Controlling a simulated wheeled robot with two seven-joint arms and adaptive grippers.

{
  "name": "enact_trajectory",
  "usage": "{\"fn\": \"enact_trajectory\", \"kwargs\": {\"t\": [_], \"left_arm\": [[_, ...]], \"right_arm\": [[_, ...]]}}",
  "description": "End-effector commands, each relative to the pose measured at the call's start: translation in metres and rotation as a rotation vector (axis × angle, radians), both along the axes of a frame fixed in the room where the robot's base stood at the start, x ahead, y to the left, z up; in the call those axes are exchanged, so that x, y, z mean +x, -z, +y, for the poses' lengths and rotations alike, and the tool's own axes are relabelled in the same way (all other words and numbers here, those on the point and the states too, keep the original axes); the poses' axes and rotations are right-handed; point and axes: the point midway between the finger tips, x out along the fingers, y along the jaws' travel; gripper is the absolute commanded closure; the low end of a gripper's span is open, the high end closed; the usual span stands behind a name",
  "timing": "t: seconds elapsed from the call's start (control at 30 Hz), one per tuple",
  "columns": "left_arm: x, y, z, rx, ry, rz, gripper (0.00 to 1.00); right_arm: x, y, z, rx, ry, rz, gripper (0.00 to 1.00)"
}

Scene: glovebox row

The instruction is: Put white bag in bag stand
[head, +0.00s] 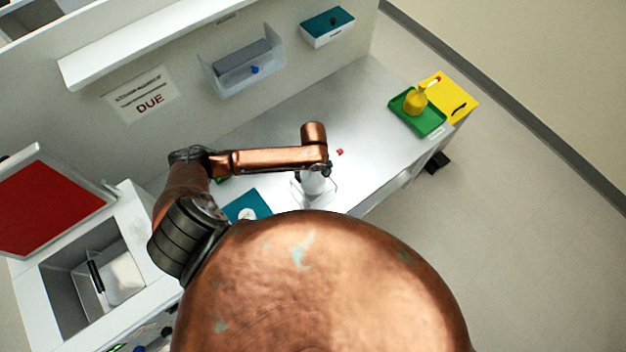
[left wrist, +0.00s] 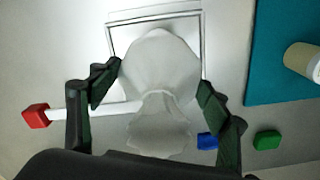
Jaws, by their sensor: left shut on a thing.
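The white bag (left wrist: 160,70) has a full rounded body, a narrow pinched neck and a flared end in the left wrist view. My left gripper (left wrist: 160,78) is shut on it, with one dark finger on either side. In the head view the bag (head: 313,184) hangs below my left gripper (head: 322,171), partly hidden by my arm. The bag stand (left wrist: 112,36) shows as a thin wire frame behind the bag; it also shows in the head view (head: 332,189). I cannot tell whether the bag touches it. My right gripper is not in view.
A teal mat (left wrist: 265,75) with a whitish cup (left wrist: 302,60) lies beside the stand. A red block (left wrist: 35,115) with a white rod, a blue block (left wrist: 207,141) and a green block (left wrist: 267,139) are nearby.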

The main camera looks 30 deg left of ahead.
Motion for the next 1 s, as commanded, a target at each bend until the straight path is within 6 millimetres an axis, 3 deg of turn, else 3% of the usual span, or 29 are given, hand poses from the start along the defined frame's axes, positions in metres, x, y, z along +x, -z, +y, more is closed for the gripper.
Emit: {"fn": "enact_trajectory", "kwargs": {"t": [0.43, 0.8, 0.83, 1.0], "left_arm": [[0.001, 0.044, 0.000, 0.000, 0.002, -0.003, 0.65], [0.001, 0.048, 0.000, -0.001, 0.001, -0.002, 0.65], [0.001, 0.048, 0.000, 0.000, 0.001, -0.001, 0.27], [0.001, 0.048, 0.000, 0.000, 0.002, -0.001, 0.15]], "right_arm": [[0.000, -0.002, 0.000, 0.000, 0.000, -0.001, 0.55], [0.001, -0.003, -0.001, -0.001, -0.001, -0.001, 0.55], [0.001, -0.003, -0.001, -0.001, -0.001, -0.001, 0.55], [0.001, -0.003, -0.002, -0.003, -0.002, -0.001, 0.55]]}}
